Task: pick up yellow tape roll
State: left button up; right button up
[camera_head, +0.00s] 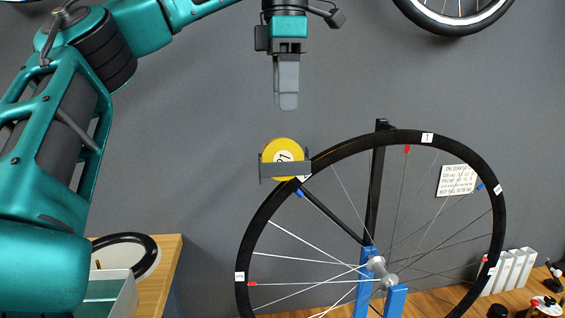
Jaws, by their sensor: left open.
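The yellow tape roll (283,157) is round with a small white numbered label on its face. It sits upright in a dark grey holder (286,170) that covers its lower part, just left of the wheel's upper rim. My left gripper (287,104) points straight down above the roll, with a clear gap between the fingertips and the roll. The gripper is open and seen side-on, so one finger mostly hides the other. Nothing shows between the fingers. My right gripper is not in view.
A large spoked wheel (427,138) with a black rim stands on a blue stand (394,302). White blocks (510,270) and small items stand at lower right. A pale bin (122,298) and a black ring (150,243) are at lower left. The grey wall behind the gripper is bare.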

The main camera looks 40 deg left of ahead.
aim_at(282, 159)
pick_arm(q)
notch_tip(282, 159, down, 2)
jog(key=shift+b, duration=0.3)
jog(key=f+b, duration=0.1)
jog(key=f, duration=0.1)
jog(key=f+b, duration=0.1)
jog(key=f, duration=0.1)
jog(key=shift+s+a+f+b, duration=0.1)
jog(key=shift+a+f+b, duration=0.1)
jog(key=shift+f+b, duration=0.2)
jog(key=shift+r, duration=0.1)
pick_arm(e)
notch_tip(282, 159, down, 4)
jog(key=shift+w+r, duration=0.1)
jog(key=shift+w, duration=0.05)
pick_arm(q)
grip_shut()
